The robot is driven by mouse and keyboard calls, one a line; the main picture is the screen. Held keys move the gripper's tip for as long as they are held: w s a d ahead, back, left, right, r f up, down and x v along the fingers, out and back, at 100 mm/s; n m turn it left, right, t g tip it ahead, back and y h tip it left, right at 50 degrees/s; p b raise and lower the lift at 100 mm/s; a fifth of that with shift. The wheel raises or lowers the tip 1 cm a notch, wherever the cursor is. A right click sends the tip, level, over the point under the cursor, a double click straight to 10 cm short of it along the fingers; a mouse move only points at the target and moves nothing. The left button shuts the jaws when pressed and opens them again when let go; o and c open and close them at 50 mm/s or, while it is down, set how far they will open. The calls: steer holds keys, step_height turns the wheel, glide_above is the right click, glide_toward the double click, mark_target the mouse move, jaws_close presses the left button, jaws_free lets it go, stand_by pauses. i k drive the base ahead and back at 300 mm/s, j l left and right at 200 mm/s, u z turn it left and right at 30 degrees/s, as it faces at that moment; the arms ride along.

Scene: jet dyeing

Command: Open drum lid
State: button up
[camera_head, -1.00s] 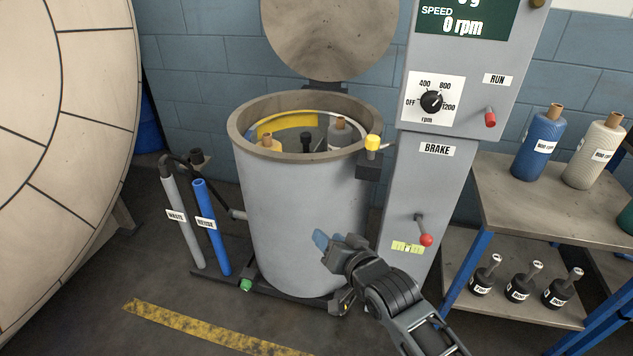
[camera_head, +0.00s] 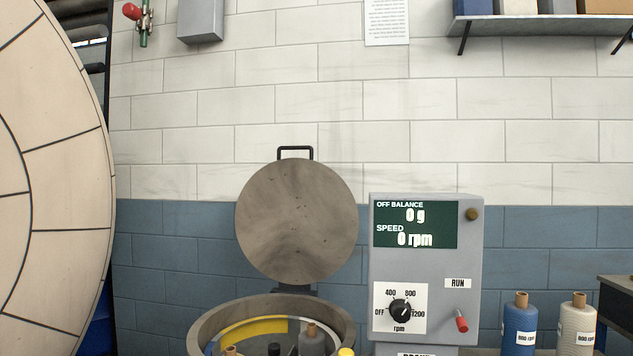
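The drum lid (camera_head: 297,222) is a round grey-brown disc with a black handle (camera_head: 295,151) on its top edge. It stands upright, swung open behind the drum (camera_head: 205,335). The drum's mouth is uncovered at the bottom of the view. Inside show a yellow band (camera_head: 258,328), a grey bobbin (camera_head: 311,340) and the tops of other items. My gripper is outside the present view.
A grey control panel (camera_head: 425,270) right of the lid reads 0 g and 0 rpm. Blue (camera_head: 519,328) and cream (camera_head: 577,328) bobbins stand at the lower right. A large round beige machine (camera_head: 50,190) fills the left. A shelf (camera_head: 560,17) hangs at upper right.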

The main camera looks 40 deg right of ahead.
mark_target(297, 222)
steer(key=i+j+z, duration=0.15)
steer(key=z, duration=0.25)
steer(key=i+j+z, duration=0.2)
steer(key=z, duration=0.2)
steer(key=i+j+z, duration=0.2)
steer(key=i+j, duration=0.2)
steer(key=j, duration=0.25)
steer(key=i+j+z, duration=0.1)
steer(key=j, duration=0.25)
steer(key=i+j+z, duration=0.1)
steer(key=j, duration=0.3)
steer(key=i+j+z, duration=0.1)
steer(key=i+j, duration=0.25)
steer(key=j, duration=0.2)
steer(key=i+j, duration=0.1)
steer(key=j, duration=0.15)
steer(key=i+j, duration=0.1)
steer(key=j, duration=0.2)
